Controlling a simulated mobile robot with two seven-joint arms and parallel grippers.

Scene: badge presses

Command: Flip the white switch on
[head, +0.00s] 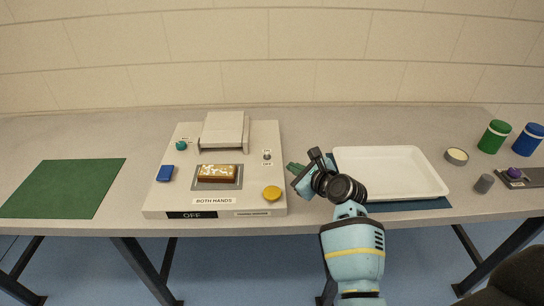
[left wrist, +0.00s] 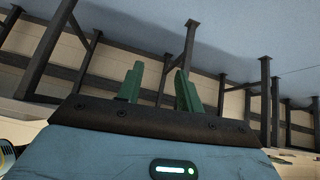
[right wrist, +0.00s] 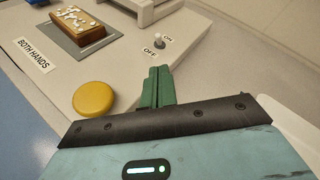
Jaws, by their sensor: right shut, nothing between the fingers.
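The small white switch (head: 267,154) is on the right part of the pale press panel (head: 257,133), between ON and OFF labels. It also shows in the right wrist view (right wrist: 160,39), just beyond my fingertips; I cannot tell which way its lever leans. My right gripper (head: 291,167) is shut and empty, to the right of the switch and apart from it. Its green fingers (right wrist: 159,72) are together and point toward the switch. My left gripper (left wrist: 158,82) shows only in its own wrist view, open and empty, with table legs behind it.
A white tray (head: 440,190) stands right. A green mat (head: 65,188) lies left.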

